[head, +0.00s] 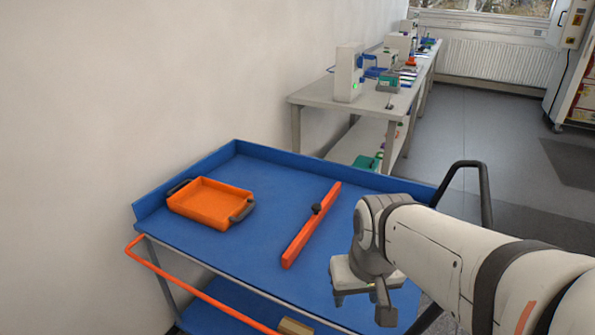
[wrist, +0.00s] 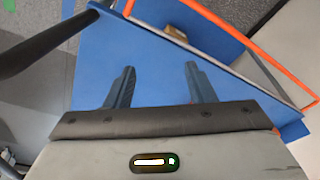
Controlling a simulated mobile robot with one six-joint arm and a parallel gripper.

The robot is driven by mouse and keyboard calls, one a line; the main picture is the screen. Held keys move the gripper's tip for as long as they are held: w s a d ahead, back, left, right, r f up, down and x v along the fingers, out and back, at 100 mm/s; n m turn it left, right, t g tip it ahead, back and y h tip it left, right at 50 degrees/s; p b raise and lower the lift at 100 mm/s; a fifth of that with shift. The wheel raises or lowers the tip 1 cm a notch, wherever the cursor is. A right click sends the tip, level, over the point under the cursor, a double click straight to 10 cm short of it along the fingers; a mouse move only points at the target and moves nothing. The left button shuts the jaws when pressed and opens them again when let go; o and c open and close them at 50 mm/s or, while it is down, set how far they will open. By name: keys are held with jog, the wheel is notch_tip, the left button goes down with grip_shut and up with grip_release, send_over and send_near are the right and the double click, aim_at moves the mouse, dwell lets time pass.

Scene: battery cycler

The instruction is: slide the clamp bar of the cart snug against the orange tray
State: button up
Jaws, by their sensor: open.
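The orange tray (head: 208,204) with dark handles lies on the left part of the cart's blue deck (head: 262,190). The clamp bar (head: 297,244), a long orange-red bar with a black knob (head: 317,208), lies across the deck to the right of the tray. A clear strip of blue deck separates the two. My gripper (wrist: 160,68) is open and empty, with its fingers over blue deck in the wrist view. In the head view it is to the right of the bar, apart from it, its fingers partly hidden. Neither tray nor bar shows in the wrist view.
The cart has a raised blue rim at the back and left, an orange front rail (head: 190,291) and a black push handle (head: 486,190) at the right. A brown block (head: 295,327) is below deck level. A wall stands close on the left; a bench (head: 330,94) stands behind.

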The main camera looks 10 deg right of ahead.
jog(key=w+a+r+p, duration=0.1)
jog(key=w+r+p, duration=0.3)
jog(key=w, duration=0.6)
jog(key=n+t+y+p, duration=0.1)
jog(key=n+t+p, duration=0.1)
jog(key=p, duration=0.5)
send_near(317, 206)
jog(key=shift+p+x, duration=0.55)
jog(key=shift+x, duration=3.6)
jog(key=shift+s, duration=0.1)
jog(key=shift+c, duration=0.3)
